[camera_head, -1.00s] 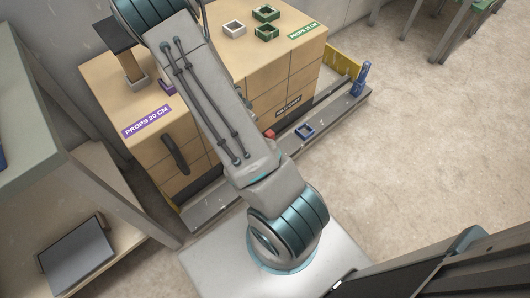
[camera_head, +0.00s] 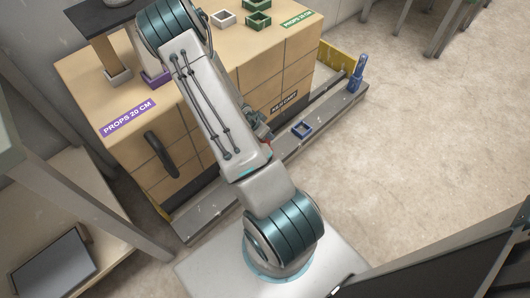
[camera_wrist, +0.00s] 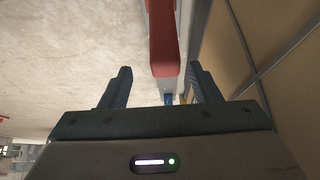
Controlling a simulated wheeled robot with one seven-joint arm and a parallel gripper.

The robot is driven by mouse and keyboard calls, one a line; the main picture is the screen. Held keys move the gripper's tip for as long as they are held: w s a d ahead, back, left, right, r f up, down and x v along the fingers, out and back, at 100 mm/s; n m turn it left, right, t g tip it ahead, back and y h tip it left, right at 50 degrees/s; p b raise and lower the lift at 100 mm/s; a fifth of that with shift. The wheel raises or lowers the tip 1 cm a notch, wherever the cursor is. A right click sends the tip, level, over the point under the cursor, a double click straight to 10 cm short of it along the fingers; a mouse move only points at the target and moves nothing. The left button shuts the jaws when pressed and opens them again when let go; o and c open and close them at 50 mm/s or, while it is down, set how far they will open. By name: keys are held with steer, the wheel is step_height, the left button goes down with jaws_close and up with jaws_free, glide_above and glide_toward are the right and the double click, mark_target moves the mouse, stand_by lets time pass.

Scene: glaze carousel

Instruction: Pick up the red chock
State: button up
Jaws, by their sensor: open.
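The red chock (camera_wrist: 163,38) shows in the wrist view as a long red block reaching down from the top edge. Its near end lies between the two dark fingers of my gripper (camera_wrist: 159,72), with a gap visible on each side. My gripper is open and not closed on it. In the head view my arm covers most of this spot. Only a part of the gripper shows beside the arm, and the chock cannot be made out clearly there.
A wooden cabinet (camera_head: 160,125) carries square frames, labels and a black handle.

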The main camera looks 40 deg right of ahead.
steer(key=b+x, duration=0.2)
steer(key=x, duration=0.1)
steer(key=b+x, duration=0.1)
steer(key=x, duration=0.1)
steer(key=shift+w+f, duration=0.25)
steer(key=shift+w, duration=0.05)
steer(key=shift+r, duration=0.1)
jaws_close()
steer(key=shift+r, duration=0.1)
